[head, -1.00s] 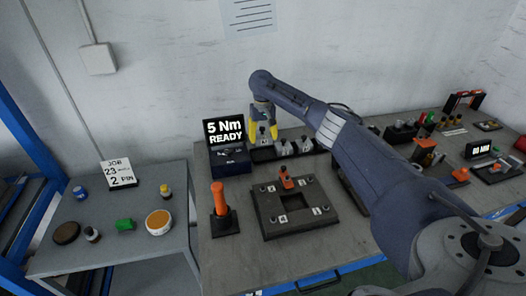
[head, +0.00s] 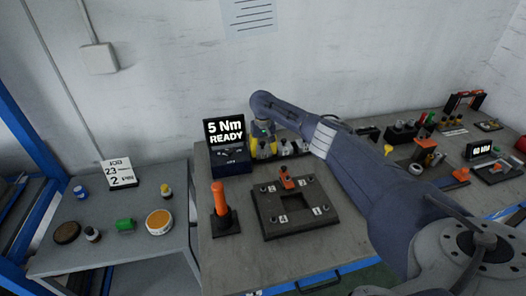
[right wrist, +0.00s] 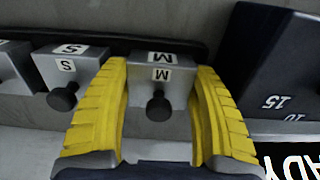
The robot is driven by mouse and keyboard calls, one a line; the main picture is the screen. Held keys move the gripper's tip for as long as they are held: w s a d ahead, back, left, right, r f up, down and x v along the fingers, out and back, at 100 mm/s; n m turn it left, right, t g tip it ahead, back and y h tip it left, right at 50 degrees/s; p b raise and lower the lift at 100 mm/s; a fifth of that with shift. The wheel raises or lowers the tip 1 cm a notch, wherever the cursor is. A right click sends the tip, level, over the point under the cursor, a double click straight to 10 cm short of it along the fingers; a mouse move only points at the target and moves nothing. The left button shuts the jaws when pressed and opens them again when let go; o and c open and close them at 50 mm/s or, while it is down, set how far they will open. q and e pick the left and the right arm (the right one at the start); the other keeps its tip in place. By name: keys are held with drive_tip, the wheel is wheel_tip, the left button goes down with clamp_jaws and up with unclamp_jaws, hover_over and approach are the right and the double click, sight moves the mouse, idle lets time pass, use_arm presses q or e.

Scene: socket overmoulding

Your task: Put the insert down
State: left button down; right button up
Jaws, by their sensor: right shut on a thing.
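My right gripper (head: 264,152) points down at the back of the bench, over the left end of the dark insert rack. In the right wrist view its yellow fingers (right wrist: 160,115) are shut on a grey insert (right wrist: 180,82) marked M, with a dark round knob. This insert lines up with a neighbouring insert marked S (right wrist: 85,72) along the dark rack (right wrist: 215,48). Whether its underside touches the rack is hidden. In the head view the fingers cover most of the held insert. My left gripper is not in view.
A dark box (head: 231,162) with a screen reading 5 Nm READY stands close left of the gripper. In front lie a square fixture plate (head: 262,212) and an orange-handled tool (head: 220,205). A side table (head: 110,254) holds small containers.

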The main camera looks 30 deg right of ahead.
sight(263, 144)
drive_tip(key=o, duration=1.3)
drive_tip(key=shift+f, duration=0.1)
wheel_tip(263, 144, up, 12)
drive_tip(key=shift+r, duration=0.15)
